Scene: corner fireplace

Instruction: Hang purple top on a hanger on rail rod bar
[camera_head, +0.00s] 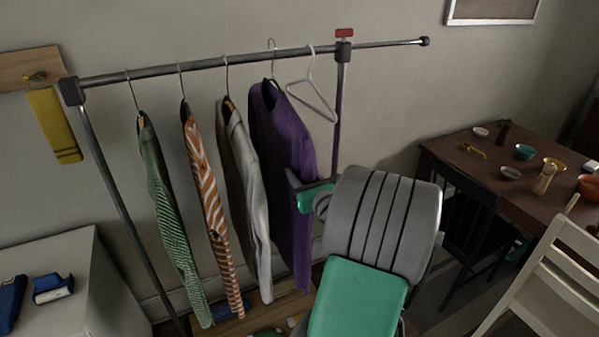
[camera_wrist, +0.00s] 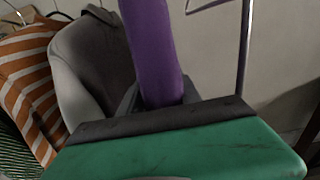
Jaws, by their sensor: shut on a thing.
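The purple top (camera_head: 281,125) is on a hanger to the right of the other clothes, and its sleeve also shows in the wrist view (camera_wrist: 153,50). The hanger's hook (camera_head: 271,45) rises just above the line of the rail rod bar (camera_head: 205,64); I cannot tell whether it rests on the bar. My gripper (camera_head: 302,187) is at the right side of the top, about halfway down, shut on its purple cloth. In the wrist view, the cloth rises from between the jaws of my gripper (camera_wrist: 150,105). My arm hides part of the top's lower right.
A striped green top (camera_head: 165,205), an orange striped top (camera_head: 206,190) and a grey top (camera_head: 243,170) hang to the left. An empty hanger (camera_head: 312,88) hangs to the right, near the rack's upright. A dark table (camera_head: 455,150) and chairs stand at right.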

